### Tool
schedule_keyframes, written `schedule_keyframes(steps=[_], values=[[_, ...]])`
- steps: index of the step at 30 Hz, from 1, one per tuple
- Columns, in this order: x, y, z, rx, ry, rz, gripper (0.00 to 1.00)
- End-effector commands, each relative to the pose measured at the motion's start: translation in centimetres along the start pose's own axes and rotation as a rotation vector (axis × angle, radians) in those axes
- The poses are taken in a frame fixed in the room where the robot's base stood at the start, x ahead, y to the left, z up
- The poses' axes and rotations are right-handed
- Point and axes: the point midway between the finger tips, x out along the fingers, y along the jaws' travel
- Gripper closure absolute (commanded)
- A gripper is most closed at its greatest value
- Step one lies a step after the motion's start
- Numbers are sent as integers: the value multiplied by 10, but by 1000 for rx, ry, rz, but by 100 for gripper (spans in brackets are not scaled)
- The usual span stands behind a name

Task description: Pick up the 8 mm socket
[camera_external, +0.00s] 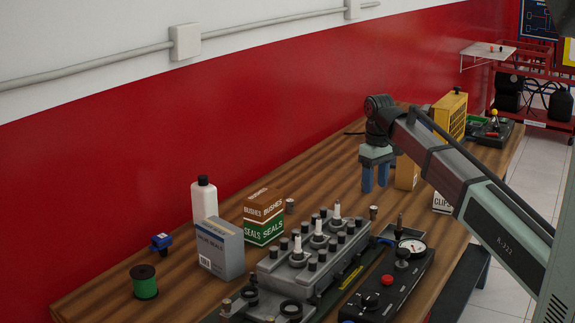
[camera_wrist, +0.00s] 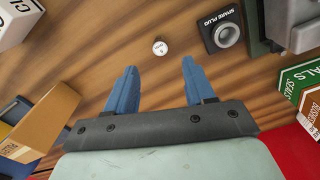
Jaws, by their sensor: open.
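A small round metal piece with a pale marked top, which looks like a socket (camera_wrist: 159,47), stands upright on the wooden bench in the wrist view. Its marking is too small to read. My gripper (camera_wrist: 157,80) is open and empty, its two blue fingers pointing down. The piece lies beyond the fingertips and roughly centred between them, touching neither. In the external view my gripper (camera_external: 375,186) hangs above the bench, right of the engine block. A small metal cylinder (camera_external: 373,212) stands below it; I cannot tell for sure that it is the same piece.
A black spare plug holder (camera_wrist: 222,32) stands close to the right of the piece. The grey engine block (camera_external: 312,255) and a black gauge panel (camera_external: 395,280) are in front. Bushes and seals boxes (camera_external: 263,217) stand left; a clips box (camera_external: 443,203) stands right.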

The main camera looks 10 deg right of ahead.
Motion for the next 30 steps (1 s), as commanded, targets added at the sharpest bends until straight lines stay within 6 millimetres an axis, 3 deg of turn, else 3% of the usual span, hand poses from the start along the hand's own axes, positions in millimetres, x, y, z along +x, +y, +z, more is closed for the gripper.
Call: schedule_keyframes(steps=[6, 16, 25, 30], values=[[26, 0, 0, 1, 0, -1, 46], [40, 0, 0, 1, 1, -1, 46], [76, -1, 1, 1, 0, -1, 46], [84, -1, 0, 1, 2, 0, 46]])
